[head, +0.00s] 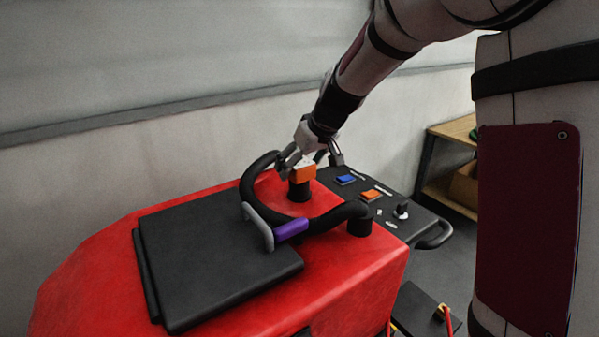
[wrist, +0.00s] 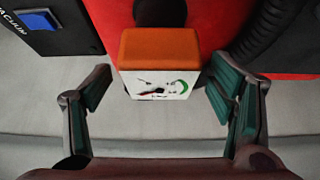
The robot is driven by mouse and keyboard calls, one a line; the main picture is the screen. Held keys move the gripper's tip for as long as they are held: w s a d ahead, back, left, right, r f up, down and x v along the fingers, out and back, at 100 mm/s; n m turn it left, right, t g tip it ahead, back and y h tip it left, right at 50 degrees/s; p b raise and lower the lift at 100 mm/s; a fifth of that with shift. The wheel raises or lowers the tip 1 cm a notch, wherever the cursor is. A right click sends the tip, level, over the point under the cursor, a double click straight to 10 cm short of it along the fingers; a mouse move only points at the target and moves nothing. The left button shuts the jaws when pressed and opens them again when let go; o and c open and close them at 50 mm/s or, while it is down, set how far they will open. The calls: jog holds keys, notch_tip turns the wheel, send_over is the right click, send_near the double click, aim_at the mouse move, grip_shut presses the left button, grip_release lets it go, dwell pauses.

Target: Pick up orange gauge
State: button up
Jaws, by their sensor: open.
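The orange gauge (head: 304,173) sits on a short black post on top of the red scrubber, beside the black handlebar. In the wrist view the gauge (wrist: 160,50) shows its orange top and a white dial face with a dark needle and a green arc. My gripper (head: 313,160) is above and around the gauge in the head view. In the wrist view my gripper (wrist: 160,100) is open, with one finger on each side of the gauge's face. A gap shows between each finger and the gauge.
The black handlebar (head: 335,214) curves around the post, with a purple-and-grey lever (head: 291,229) on it. A black control panel (head: 420,222) with a blue button (head: 346,180), an orange button (head: 372,195) and a knob lies to the right. A black lid (head: 210,262) covers the left. The wall is behind.

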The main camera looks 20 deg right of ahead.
jog(key=shift+w+a+f, duration=0.1)
jog(key=shift+w+f, duration=0.25)
jog(key=shift+f, duration=0.2)
jog(key=c, duration=1.4)
jog(key=shift+w+r, duration=0.1)
jog(key=shift+r, duration=0.35)
jog(key=r, duration=0.1)
jog(key=r+b, duration=0.1)
jog(key=r, duration=0.1)
jog(key=shift+d, duration=0.35)
jog(key=shift+s+d+r+b, duration=0.25)
jog(key=shift+s+d+r, duration=0.7)
jog(key=shift+d, duration=1.3)
jog(key=shift+s+d+r+b, duration=0.25)
jog(key=shift+s+d+r, duration=0.2)
jog(key=shift+s+d, duration=1.45)
jog(key=shift+s+d+r+b, duration=0.25)
jog(key=shift+s+d+r, duration=0.5)
jog(key=shift+d, duration=1.9)
